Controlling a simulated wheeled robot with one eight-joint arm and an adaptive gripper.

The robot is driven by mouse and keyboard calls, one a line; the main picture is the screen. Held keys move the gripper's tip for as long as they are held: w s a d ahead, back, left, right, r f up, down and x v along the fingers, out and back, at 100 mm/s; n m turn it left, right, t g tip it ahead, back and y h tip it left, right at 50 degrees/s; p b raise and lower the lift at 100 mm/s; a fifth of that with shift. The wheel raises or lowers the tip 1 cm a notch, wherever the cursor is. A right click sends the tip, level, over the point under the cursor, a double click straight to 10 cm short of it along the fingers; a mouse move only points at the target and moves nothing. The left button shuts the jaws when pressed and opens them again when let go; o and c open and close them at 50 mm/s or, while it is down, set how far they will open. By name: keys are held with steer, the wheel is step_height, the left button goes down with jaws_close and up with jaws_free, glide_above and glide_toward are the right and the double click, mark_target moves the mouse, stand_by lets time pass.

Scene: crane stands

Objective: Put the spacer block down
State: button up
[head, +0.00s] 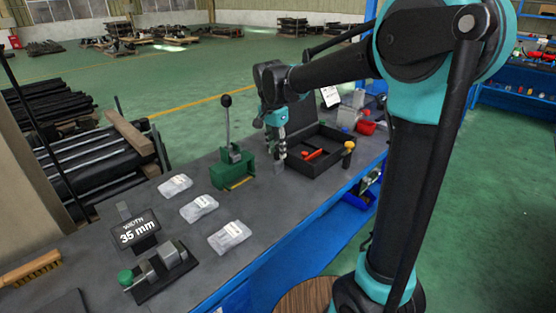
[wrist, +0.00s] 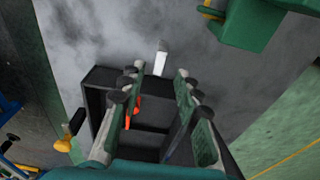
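The spacer block appears to be the small grey block (head: 279,167) just below my fingertips in the head view, beside the black tray. In the wrist view the pale block (wrist: 160,58) is beyond the fingertips, in line with the gap between them, over the grey bench top. My gripper (head: 278,149) points down over the bench. In the wrist view its two fingers (wrist: 160,72) are spread, with a visible gap on each side of the block. The block seems to rest on the bench; its contact with the surface is too small to tell.
A black tray (head: 336,143) with an orange-red item is right of the block. A green lever press (head: 232,170) stands to the left. Several clear packets (head: 229,237), a "35 mm" sign (head: 138,231) and a green-knobbed fixture (head: 160,271) are nearer. A yellow-topped item (head: 348,148) stands by the tray.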

steer(key=shift+o, duration=0.5)
steer(key=r, duration=0.6)
steer(key=shift+s+a, duration=0.2)
steer(key=shift+s, duration=0.1)
glide_toward(278, 162)
steer(key=f, duration=0.5)
steer(key=shift+d+f, duration=0.2)
steer(key=shift+d, duration=0.15)
steer(key=f, duration=0.2)
steer(key=w+f, duration=0.1)
steer(key=f, duration=0.1)
steer(key=shift+d, duration=0.15)
steer(key=shift+f, duration=0.55)
steer(key=shift+c, duration=0.6)
jaws_close()
